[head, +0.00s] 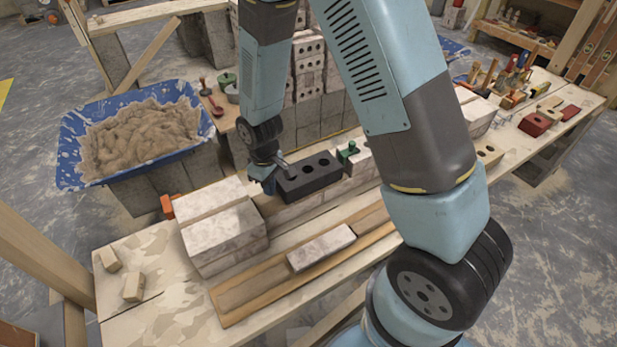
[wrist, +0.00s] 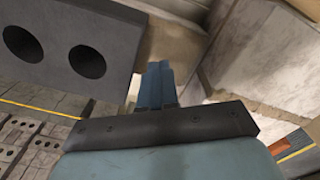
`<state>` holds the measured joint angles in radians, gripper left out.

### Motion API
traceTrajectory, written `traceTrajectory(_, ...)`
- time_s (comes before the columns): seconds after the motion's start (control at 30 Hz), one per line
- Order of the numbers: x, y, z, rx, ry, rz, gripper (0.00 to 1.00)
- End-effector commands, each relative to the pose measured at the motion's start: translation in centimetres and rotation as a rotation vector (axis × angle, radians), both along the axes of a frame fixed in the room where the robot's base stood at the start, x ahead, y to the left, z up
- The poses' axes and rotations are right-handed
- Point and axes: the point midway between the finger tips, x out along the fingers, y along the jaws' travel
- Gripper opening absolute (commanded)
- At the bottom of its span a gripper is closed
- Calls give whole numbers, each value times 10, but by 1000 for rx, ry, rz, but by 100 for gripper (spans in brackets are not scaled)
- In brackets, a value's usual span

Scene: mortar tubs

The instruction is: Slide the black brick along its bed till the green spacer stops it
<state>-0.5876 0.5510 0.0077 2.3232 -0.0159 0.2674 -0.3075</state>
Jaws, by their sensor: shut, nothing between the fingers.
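The black brick (head: 311,176), dark with several round holes along its top, lies on its bed on the low wall. Its holed face also shows at the upper left of the wrist view (wrist: 62,52). The green spacer (head: 347,154) is just past the brick's right end, in front of a pale brick. My gripper (head: 268,184) is shut and empty at the brick's left end. In the wrist view its closed fingers (wrist: 159,84) are beside the brick's end; contact is unclear.
Pale blocks (head: 222,226) stand left of my gripper, with an orange piece (head: 167,206) behind them. A wooden plank (head: 245,291) bearing a pale brick (head: 321,247) lies in front. A blue mortar tub (head: 70,160) stands at the left. Stacked bricks (head: 308,68) rise behind.

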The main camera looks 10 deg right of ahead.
Motion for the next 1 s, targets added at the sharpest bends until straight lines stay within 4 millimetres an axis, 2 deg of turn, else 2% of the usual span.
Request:
traceTrajectory(0.8, 0, 0, -27, 0, 0, 1, 0)
traceTrajectory(1.0, 0, 0, -25, 1, -1, 1, 0)
